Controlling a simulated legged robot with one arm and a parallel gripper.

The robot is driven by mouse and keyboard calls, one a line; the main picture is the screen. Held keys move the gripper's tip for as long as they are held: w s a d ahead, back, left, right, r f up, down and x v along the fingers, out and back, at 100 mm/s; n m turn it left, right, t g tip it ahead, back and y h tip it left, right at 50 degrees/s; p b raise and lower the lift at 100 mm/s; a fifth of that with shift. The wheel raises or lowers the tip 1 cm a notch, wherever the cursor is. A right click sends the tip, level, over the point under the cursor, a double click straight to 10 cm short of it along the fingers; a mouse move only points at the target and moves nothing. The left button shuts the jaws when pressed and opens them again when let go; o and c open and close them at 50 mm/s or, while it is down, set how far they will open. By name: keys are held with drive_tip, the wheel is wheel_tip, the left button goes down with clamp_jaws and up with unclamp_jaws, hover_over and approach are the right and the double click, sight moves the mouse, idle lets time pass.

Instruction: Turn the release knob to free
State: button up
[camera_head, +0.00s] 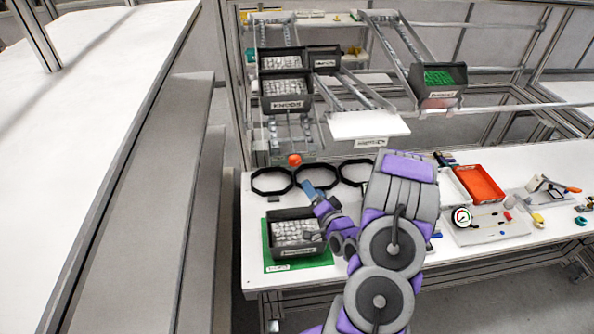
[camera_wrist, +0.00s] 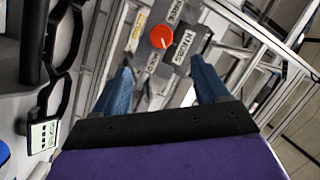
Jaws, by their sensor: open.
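The release knob (camera_head: 294,160) is a small orange-red disc at the back of the bench, behind the black rings. In the wrist view the knob (camera_wrist: 161,36) is round and faces me, with a pale mark on it. I see no contact.
Black ring frames (camera_head: 272,181) lie on the bench below the knob. A dark bin of pale parts (camera_head: 293,213) stands on a green mat (camera_head: 272,265). A red tray (camera_head: 478,184) lies right.

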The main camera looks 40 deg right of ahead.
sight(295, 164)
drive_tip(key=x, duration=1.3)
drive_tip(key=shift+w+d, duration=0.1)
drive_tip(key=shift+w, duration=0.1)
drive_tip(key=c, duration=1.1)
